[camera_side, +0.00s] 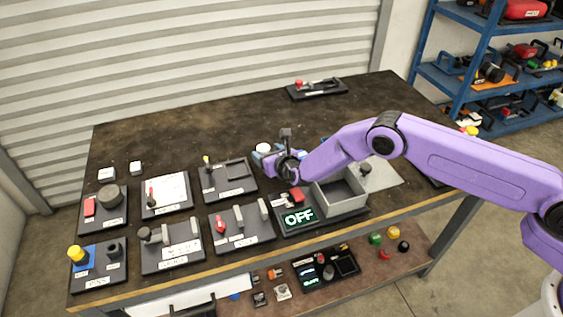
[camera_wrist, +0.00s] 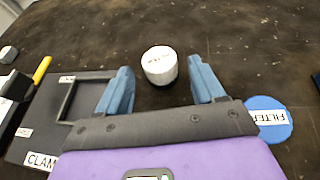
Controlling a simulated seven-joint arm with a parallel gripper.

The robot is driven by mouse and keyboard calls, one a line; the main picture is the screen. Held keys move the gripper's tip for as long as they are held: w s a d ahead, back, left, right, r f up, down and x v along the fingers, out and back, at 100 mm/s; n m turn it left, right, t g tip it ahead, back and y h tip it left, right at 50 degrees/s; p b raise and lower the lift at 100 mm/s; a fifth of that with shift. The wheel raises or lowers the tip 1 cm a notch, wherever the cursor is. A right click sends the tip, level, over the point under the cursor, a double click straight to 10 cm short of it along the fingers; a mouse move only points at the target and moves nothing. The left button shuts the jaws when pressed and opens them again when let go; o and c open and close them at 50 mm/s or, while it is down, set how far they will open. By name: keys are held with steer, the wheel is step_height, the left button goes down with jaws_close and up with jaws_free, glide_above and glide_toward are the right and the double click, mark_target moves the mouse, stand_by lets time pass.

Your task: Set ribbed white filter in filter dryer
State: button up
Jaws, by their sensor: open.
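My gripper is open and empty. In the side view the filter (camera_side: 263,148) shows just beside my gripper (camera_side: 268,158). A grey open-topped box unit (camera_side: 340,192) with a lit OFF display (camera_side: 299,218) and a red switch (camera_side: 297,195) stands to the right of the gripper; I cannot read a dryer label on it.
A blue disc labelled FILTER (camera_wrist: 268,118) lies right of the gripper. A clamp plate (camera_wrist: 48,118) lies at left. The table's back middle (camera_side: 220,120) is clear.

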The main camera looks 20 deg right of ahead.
steer(key=shift+v, duration=5.05)
steer(key=shift+d+r, duration=0.15)
steer(key=shift+r, duration=0.15)
steer(key=s+d+r+m+g+h, duration=0.25)
steer(key=s+d+r+m, duration=0.25)
steer(key=d+r+m, duration=0.25)
steer(key=s+d+r+m+g+h, duration=0.1)
steer(key=s+d+r+m+h, duration=0.3)
steer(key=s+d+r+m, duration=0.25)
steer(key=s+d+r+m+g, duration=0.2)
steer(key=s+d+m, duration=0.1)
steer(key=s, duration=0.3)
steer(key=s+d+r+m+g, duration=0.2)
steer(key=s+d+r+m, duration=0.1)
steer(key=s+d, duration=0.2)
steer(key=shift+s+d+g+y, duration=0.2)
steer(key=shift+s+g+y, duration=0.15)
steer(key=shift+s, duration=0.75)
steer(key=shift+o, duration=0.5)
steer(key=s+d+m+g+y, duration=0.2)
steer(key=s, duration=0.7)
steer(key=s+d+r+m+g+y, duration=0.1)
steer(key=s+d+m+g+y, duration=0.1)
steer(key=s, duration=0.7)
steer(key=shift+r+m+g, duration=0.2)
steer(key=shift+m+g, duration=0.3)
steer(key=shift+m, duration=0.1)
steer(key=shift+s, duration=0.15)
